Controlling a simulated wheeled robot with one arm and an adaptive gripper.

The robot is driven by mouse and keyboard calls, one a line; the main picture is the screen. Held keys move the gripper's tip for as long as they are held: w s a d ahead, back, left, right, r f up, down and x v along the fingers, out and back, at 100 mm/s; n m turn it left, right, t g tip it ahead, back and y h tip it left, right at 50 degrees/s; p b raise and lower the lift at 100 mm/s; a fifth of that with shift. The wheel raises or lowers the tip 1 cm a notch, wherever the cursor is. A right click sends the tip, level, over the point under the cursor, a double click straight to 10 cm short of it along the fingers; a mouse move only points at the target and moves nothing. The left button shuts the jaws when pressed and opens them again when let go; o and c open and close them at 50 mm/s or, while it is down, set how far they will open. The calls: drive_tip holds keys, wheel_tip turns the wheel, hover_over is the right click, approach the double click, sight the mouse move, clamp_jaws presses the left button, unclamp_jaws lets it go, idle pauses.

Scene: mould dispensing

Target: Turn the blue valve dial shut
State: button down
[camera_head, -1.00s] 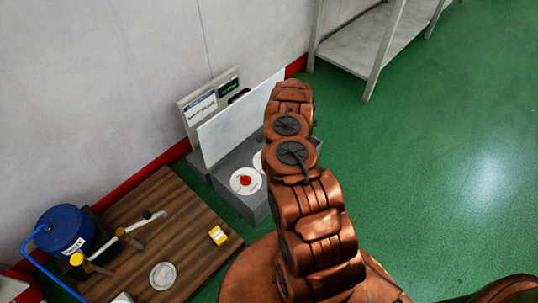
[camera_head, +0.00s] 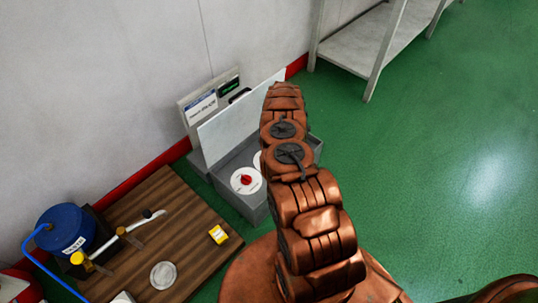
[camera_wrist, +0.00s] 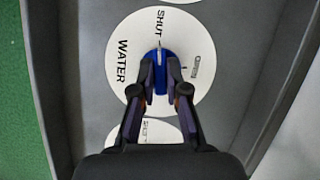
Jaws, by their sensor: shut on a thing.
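In the wrist view, the blue valve dial (camera_wrist: 160,82) sits in the middle of a white disc (camera_wrist: 125,80) printed WATER and SHUT, with a small boxed label on the right. A pale pointer mark on the dial faces up the picture, towards the word SHUT. My gripper (camera_wrist: 160,88) is around the dial, one finger on each side, closed on it. The lower part of the dial is hidden between the fingers. In the head view, my own arm hides the gripper and the blue dial.
A red dial (camera_head: 245,181) on another white disc sits in the grey tray (camera_head: 238,203). A white panel (camera_head: 235,118) stands behind it. Green floor (camera_head: 450,150) is clear at right.

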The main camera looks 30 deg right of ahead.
drive_tip(key=shift+s, duration=0.1)
drive_tip(key=c, duration=1.2)
unclamp_jaws()
drive_tip(key=shift+r, duration=0.1)
drive_tip(key=v, duration=1.1)
drive_tip(key=shift+d+r, duration=0.25)
drive_tip(key=shift+r, duration=0.1)
